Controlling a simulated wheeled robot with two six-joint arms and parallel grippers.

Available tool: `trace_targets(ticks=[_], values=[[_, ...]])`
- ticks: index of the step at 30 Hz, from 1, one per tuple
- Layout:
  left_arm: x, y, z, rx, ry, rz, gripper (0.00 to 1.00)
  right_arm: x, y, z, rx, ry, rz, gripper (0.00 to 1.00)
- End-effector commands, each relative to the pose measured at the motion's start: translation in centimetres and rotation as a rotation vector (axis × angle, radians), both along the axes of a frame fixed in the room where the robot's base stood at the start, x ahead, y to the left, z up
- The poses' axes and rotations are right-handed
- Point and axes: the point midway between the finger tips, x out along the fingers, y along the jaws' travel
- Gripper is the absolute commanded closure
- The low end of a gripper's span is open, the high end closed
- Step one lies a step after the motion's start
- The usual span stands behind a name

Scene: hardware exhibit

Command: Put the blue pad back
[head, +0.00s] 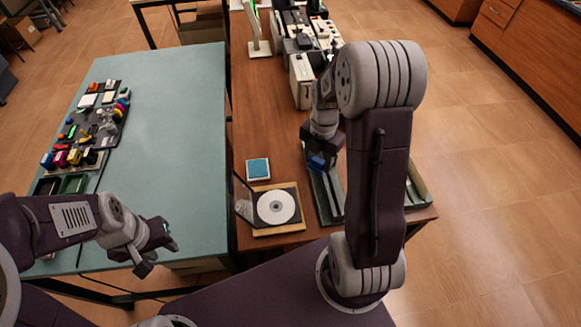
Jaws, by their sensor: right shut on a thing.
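My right gripper (318,169) is over the brown table, at the end of the arm that reaches away from me. It is shut on a small deep-blue piece (317,162), mostly hidden by the fingers, so I cannot tell its full shape. It is at the dark tray (318,190); I cannot tell whether it touches it. My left gripper (160,255) is open and empty over the front right of the green table.
A disc (276,206) lies on a wooden board in front of the square pad. White and grey devices (302,80) stand farther back on the brown table (262,115). Colourful small parts (85,150) crowd the left of the green table (175,110); its middle is clear.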

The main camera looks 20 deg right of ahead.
Motion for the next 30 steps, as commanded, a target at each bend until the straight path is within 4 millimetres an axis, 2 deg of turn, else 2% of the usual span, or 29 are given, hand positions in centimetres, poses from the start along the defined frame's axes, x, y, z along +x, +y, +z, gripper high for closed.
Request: trace_targets(ticks=[8,24,30], values=[[0.0,0.0,-0.3,0.000,0.000,0.000,0.64,0.6,0.1,-0.5,0.000,0.001,-0.003,0.88],[0.0,0.0,0.7,0.000,0.000,0.000,0.64,9.2,4.1,-6.2,0.000,0.002,-0.002,0.88],[0.0,0.0,0.8,0.000,0.000,0.000,0.64,10.7,4.8,-7.2,0.000,0.000,-0.004,0.88]])
